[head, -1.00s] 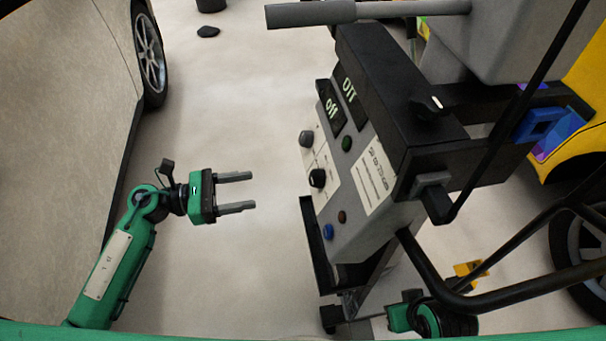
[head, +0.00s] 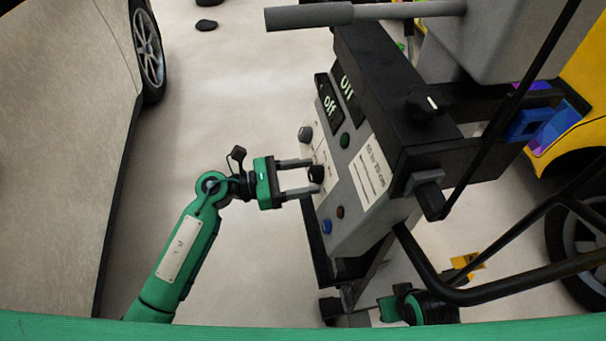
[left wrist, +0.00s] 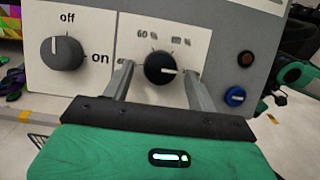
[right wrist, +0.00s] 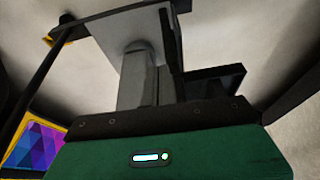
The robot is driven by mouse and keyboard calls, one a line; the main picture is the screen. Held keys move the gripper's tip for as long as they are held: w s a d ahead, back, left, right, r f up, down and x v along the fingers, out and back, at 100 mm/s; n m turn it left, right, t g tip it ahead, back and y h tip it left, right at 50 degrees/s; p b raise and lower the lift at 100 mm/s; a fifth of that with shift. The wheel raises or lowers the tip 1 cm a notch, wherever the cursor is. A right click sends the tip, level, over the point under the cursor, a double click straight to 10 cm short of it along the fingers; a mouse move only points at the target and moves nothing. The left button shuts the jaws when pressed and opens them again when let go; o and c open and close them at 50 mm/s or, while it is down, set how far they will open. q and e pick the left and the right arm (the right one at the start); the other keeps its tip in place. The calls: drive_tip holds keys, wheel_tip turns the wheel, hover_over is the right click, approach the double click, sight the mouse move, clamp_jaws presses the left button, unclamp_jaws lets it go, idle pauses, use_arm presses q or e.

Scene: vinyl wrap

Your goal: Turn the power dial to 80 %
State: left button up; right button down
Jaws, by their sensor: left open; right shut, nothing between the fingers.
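The black power dial (head: 316,174) sits on the front panel of the grey machine (head: 350,222). In the left wrist view the dial (left wrist: 158,68) has a white mark pointing right. A "60 %" label is at its upper left; the blurred label at its upper right is hard to read, and my fingers partly cover labels lower down. My left gripper (left wrist: 158,74) is open, one finger on each side of the dial; I cannot tell whether they touch it. My right gripper (right wrist: 138,58) is shut and empty, low beside the machine's stand.
A grey off/on knob (left wrist: 62,52) beside the dial points to "off". A blue button (head: 327,226), a brown one (head: 340,212) and a green one (head: 345,140) are on the panel. Black displays (head: 329,103) read "off". A car (head: 60,130) stands left; open floor lies between.

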use_arm(q)
drive_tip(key=c, duration=1)
